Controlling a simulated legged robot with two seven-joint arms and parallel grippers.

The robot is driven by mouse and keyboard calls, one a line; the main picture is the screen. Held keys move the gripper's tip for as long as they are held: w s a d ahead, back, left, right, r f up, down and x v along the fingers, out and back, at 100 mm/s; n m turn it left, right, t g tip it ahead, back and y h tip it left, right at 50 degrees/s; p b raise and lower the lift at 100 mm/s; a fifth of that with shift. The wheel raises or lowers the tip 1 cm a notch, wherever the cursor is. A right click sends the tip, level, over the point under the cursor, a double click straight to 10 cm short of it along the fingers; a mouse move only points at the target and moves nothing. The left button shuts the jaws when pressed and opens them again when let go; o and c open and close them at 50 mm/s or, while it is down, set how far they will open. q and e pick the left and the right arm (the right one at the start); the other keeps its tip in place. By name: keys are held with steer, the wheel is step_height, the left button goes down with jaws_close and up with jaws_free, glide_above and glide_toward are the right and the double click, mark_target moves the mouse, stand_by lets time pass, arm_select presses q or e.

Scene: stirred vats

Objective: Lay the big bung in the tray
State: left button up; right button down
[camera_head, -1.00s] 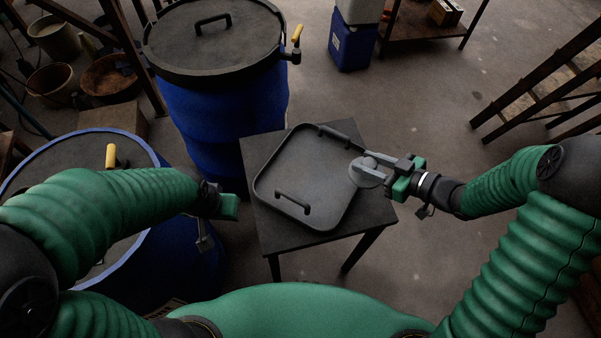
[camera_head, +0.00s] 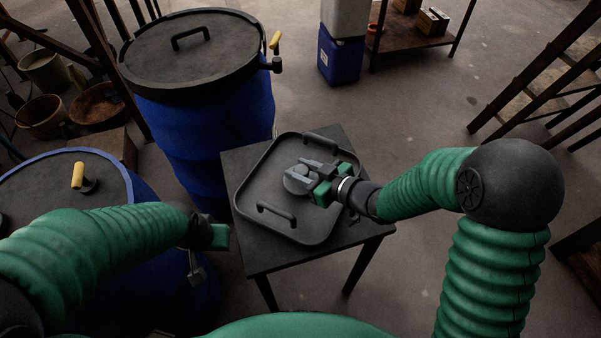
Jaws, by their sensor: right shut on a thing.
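The big bung (camera_head: 296,181) is a grey round disc. My right gripper (camera_head: 306,176) is shut on it and holds it over the middle of the tray. The tray (camera_head: 262,192) is dark and square with rounded corners and two bar handles, and it stands on a small dark table. I cannot tell whether the bung touches the tray floor.
A tall blue vat (camera_head: 200,130) with a black handled lid and yellow-handled valve stands behind left of the table (camera_head: 353,245). Another blue vat (camera_head: 60,180) with a yellow handle is at left. A blue container (camera_head: 340,60), shelf and rack (camera_head: 540,85) stand beyond clear floor.

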steer(key=c, duration=1.2)
jaws_free()
steer(key=shift+a, duration=0.25)
steer(key=shift+c, duration=0.2)
steer(key=shift+o, duration=1.4)
steer(key=shift+a, duration=0.2)
arm_select(q)
steer(key=shift+a, duration=0.4)
steer(key=shift+d, duration=0.15)
arm_select(e)
steer(key=shift+d, duration=0.15)
